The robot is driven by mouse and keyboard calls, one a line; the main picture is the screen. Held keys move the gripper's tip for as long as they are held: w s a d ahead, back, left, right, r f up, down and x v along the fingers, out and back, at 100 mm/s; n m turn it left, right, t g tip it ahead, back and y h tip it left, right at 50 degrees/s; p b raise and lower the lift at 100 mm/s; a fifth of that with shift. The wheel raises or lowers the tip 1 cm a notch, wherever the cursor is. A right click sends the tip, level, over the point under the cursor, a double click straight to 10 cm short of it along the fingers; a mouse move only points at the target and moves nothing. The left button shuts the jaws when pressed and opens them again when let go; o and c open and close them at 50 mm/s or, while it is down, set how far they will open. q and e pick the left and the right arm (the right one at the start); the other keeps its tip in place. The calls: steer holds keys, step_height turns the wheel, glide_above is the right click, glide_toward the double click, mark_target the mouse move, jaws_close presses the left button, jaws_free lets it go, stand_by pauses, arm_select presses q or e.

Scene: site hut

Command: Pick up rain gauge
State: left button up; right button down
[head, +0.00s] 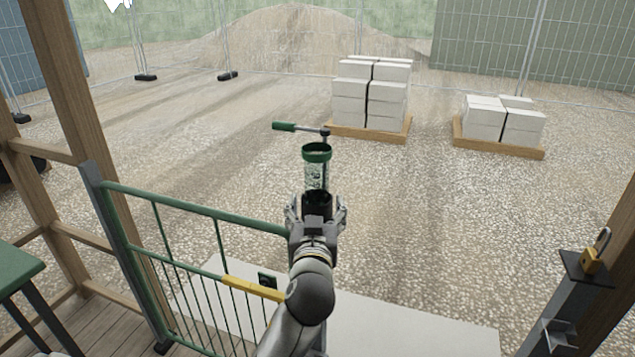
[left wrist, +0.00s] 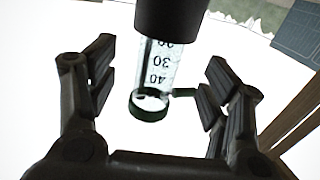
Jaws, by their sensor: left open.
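The rain gauge (head: 316,172) is a clear tube with a green rim on top and a black lower part. It stands upright in the middle of the head view. In the left wrist view the gauge (left wrist: 160,62) shows upside down, with printed numbers, the green ring below and the black part above. My left gripper (head: 317,205) is open at the black lower part, one finger on either side in the picture. In the left wrist view gaps show between the fingers (left wrist: 158,78) and the gauge. What holds the gauge from below is hidden. My right gripper is not in view.
A green-handled lever (head: 297,128) sits just behind the gauge's rim. A green gate (head: 190,208) with a yellow grip (head: 252,288) is at left. A post with a padlock (head: 597,250) is at right. Block pallets (head: 368,132) stand farther off on gravel.

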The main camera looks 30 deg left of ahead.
mark_target(316, 194)
arm_select(q)
steer(key=shift+x, duration=1)
steer(key=shift+w+a+r+p, duration=0.2)
steer(key=shift+w+p, duration=0.2)
steer(key=shift+p, duration=0.05)
steer(key=p+x, duration=0.1)
steer(key=x, duration=0.2)
steer(key=shift+a+r+p, duration=0.15)
steer(key=shift+r+p, duration=0.05)
steer(key=shift+p, duration=0.1)
steer(key=shift+w+a+f, duration=0.15)
steer(key=shift+w+a, duration=0.15)
steer(key=shift+w, duration=0.3)
steer(key=c, duration=1.2)
